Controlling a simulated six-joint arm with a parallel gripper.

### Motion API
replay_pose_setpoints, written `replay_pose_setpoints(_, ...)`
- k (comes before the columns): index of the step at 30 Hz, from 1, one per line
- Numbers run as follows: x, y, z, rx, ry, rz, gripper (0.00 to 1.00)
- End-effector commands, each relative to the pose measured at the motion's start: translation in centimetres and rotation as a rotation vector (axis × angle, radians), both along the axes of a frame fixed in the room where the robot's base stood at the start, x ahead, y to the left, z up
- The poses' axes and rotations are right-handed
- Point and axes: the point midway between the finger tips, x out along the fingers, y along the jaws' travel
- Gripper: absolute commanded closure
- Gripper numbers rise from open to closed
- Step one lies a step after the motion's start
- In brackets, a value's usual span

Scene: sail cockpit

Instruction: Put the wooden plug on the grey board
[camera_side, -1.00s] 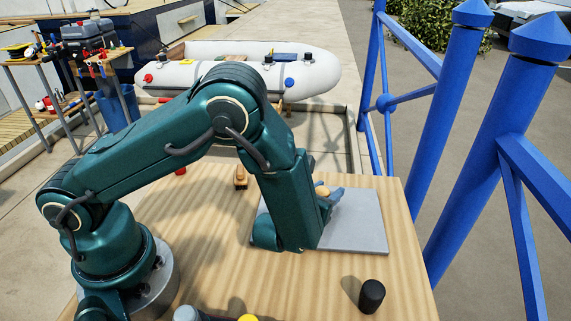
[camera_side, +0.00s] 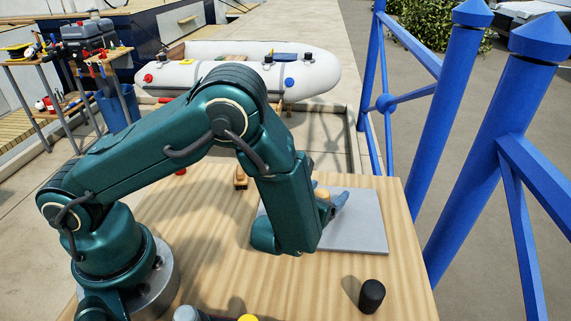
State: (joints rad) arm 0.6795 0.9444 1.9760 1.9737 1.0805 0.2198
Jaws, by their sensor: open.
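The wooden plug (camera_side: 321,194), a small tan rounded piece, shows just right of my forearm, over the left part of the grey board. My arm hides its lower part, so I cannot tell whether it touches the board. My gripper (camera_side: 334,201) has blue fingers and is open close beside the plug. One finger shows on the plug's right; the rest is hidden behind the arm. The grey board (camera_side: 364,225) lies flat on the wooden table, its right part bare and its left part covered by my arm.
A black cylinder (camera_side: 372,296) stands on the table (camera_side: 210,258) in front of the board. A small brown wooden item (camera_side: 240,178) lies behind my arm. A yellow object (camera_side: 248,318) and a grey one (camera_side: 187,314) are at the front edge. Blue railings (camera_side: 470,150) stand to the right.

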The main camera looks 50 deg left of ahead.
Motion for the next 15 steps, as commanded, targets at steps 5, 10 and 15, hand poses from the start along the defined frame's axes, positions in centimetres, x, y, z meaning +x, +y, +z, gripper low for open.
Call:
replay_pose_setpoints(5, -2.9, -1.4, 1.3, 0.0, -0.001, -0.009, 0.28)
replay_pose_setpoints(10, -5.9, -2.7, 2.7, -0.002, -0.002, -0.01, 0.28)
replay_pose_setpoints(15, -8.2, -3.6, 3.7, -0.002, -0.002, -0.008, 0.28)
